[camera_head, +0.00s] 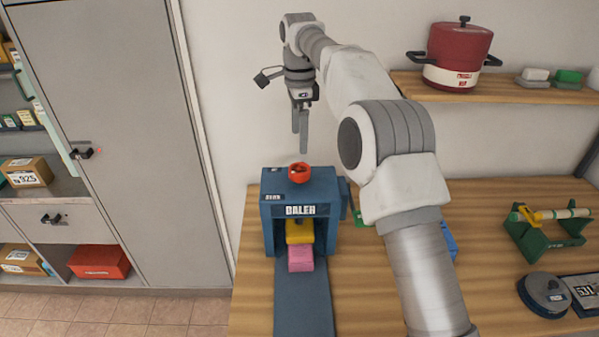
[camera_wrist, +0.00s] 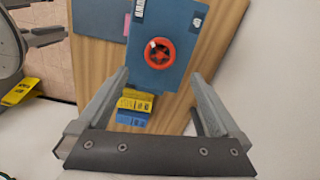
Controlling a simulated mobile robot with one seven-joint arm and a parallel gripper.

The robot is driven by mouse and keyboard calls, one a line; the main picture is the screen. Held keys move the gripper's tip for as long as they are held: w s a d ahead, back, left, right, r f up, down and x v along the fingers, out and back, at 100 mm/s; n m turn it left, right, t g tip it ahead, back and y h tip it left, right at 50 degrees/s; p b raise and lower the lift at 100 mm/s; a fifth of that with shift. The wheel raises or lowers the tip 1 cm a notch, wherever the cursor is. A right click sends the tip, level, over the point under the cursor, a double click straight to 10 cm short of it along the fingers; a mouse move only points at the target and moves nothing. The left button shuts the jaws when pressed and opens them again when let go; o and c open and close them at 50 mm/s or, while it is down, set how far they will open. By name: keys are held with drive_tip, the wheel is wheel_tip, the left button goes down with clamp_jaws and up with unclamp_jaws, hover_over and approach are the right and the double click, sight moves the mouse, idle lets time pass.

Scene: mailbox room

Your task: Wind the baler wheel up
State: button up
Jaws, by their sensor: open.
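The baler (camera_head: 287,197) is a blue box-shaped press on the wooden table, with a label on its front. A red wheel (camera_head: 299,173) sits on its top; in the wrist view the wheel (camera_wrist: 160,53) is a red ring with spokes on the blue top plate (camera_wrist: 185,22). A yellow block (camera_head: 299,232) and a pink block (camera_head: 300,258) lie in the baler's opening. My gripper (camera_head: 300,150) points down above the wheel, apart from it. In the wrist view its two fingers (camera_wrist: 160,82) are spread wide with nothing between them.
A shelf at the back right holds a red pot (camera_head: 459,55) and small blocks. A green stand with a roller (camera_head: 545,228) and a dark round device (camera_head: 545,295) stand on the table at right. A grey cabinet (camera_head: 110,120) is at left. My arm hides part of the table.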

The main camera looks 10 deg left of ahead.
sight(300, 168)
wheel_tip(300, 168, down, 10)
drive_tip(key=shift+b, duration=0.4)
drive_tip(key=c, duration=1.3)
drive_tip(key=shift+c, duration=0.2)
